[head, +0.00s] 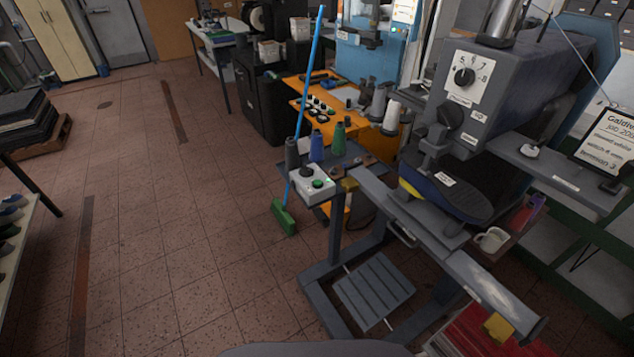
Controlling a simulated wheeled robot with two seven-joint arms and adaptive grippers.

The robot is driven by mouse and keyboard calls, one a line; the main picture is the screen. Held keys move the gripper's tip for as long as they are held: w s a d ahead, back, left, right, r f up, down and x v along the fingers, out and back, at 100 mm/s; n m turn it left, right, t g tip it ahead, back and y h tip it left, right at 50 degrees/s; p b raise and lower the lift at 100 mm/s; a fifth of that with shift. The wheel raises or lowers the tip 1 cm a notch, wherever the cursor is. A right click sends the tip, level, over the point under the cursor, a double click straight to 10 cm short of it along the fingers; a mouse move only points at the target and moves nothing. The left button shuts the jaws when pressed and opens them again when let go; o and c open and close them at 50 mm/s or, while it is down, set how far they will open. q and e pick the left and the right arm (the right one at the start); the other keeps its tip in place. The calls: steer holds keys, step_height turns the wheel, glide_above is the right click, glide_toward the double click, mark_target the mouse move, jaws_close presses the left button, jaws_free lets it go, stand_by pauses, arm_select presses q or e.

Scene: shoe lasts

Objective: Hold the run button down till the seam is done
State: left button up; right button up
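A grey sewing machine (510,95) stands at the right, with a numbered dial (464,77) on its front. A dark shoe (450,192) with a white label lies sole-up under the machine's head; whether a seam runs on it is too small to tell. A light grey control box (305,193) sits at the left end of the machine's front rail. It has a green button (317,184) and a black knob (306,172) on top. Neither of my grippers is in view, and nothing visible touches the button.
Thread cones (338,137) stand behind the box. A green broom (284,218) with a blue handle leans left of it. A treadle (374,290) is low under the rail. A mug (491,239) and a job sign (605,140) are at right. The left floor is mostly clear.

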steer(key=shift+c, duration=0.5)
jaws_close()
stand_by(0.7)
